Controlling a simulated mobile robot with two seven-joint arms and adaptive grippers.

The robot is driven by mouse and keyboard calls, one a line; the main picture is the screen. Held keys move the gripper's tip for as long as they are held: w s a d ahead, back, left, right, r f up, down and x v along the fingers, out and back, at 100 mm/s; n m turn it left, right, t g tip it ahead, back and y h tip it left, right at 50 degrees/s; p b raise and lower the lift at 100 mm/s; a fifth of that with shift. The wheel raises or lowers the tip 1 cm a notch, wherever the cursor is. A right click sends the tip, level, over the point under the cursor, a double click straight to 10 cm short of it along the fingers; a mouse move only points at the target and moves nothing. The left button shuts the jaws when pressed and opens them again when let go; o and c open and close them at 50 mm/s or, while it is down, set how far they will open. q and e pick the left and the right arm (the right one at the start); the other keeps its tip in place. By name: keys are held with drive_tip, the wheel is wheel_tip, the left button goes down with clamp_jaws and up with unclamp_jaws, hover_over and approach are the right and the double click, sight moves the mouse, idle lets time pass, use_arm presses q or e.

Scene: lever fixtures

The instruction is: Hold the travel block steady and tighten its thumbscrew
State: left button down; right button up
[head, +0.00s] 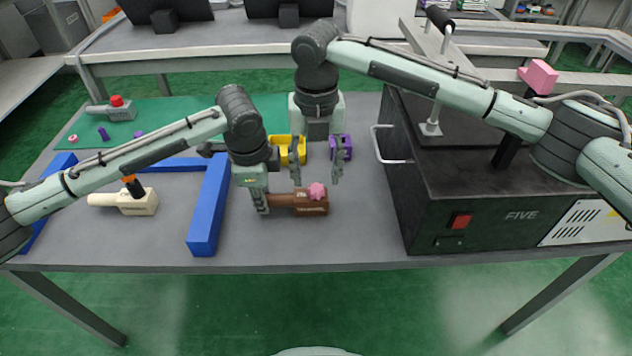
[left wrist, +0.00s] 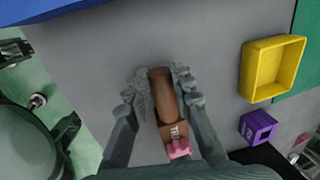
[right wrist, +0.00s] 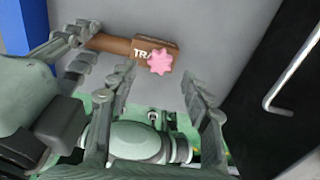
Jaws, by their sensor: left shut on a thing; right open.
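The travel block (head: 312,209) is a brown block with a handle and white lettering, lying on the grey table. Its pink star-shaped thumbscrew (head: 317,191) sits on top at the block's right end. My left gripper (head: 263,202) is shut on the block's handle (left wrist: 160,82). My right gripper (head: 316,180) is open and empty, its fingers apart above and behind the block. In the right wrist view the thumbscrew (right wrist: 161,60) shows beyond the open fingertips (right wrist: 160,80) and is not between them.
A black machine labelled FIVE (head: 480,190) with a wire handle stands to the right. A blue frame (head: 208,205) and a cream block (head: 138,202) lie to the left. A yellow bin (head: 289,142) and a purple bin (head: 341,148) are behind. Table in front is clear.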

sight(316, 189)
drive_tip(key=shift+f, duration=1.8)
clamp_jaws()
